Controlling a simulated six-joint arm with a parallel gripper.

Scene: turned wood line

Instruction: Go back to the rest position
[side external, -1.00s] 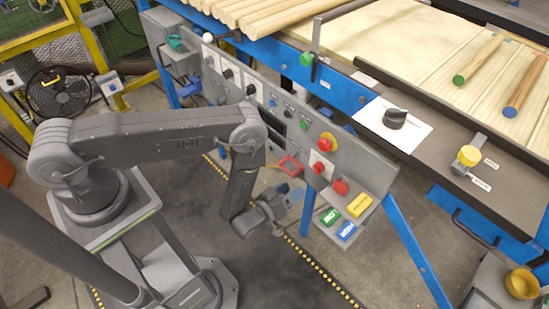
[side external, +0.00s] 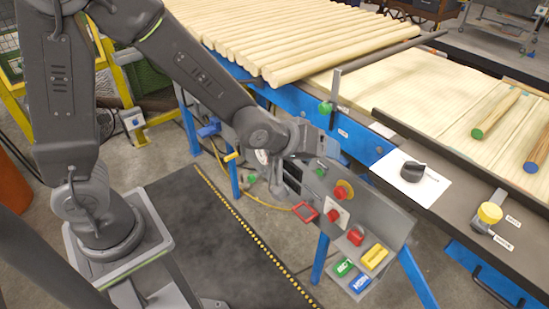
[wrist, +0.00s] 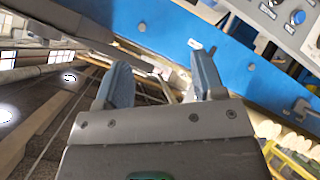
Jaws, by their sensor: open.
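My gripper (wrist: 160,82) shows in the wrist view with its two blue-grey fingers apart and nothing between them. In the side view my arm is raised, with its elbow high at the upper left and its forearm sloping down to the right. The wrist end is close to the control panel (side external: 378,212) and overlaps its upper left part in the picture. The fingers are hard to make out there. I cannot tell from the picture whether any part touches the panel.
The blue conveyor frame (side external: 357,143) runs behind the panel, with pale turned poles (side external: 290,45) above it. The blue beam (wrist: 150,28) crosses the wrist view beyond the fingers. Dark floor matting (side external: 215,245) is clear.

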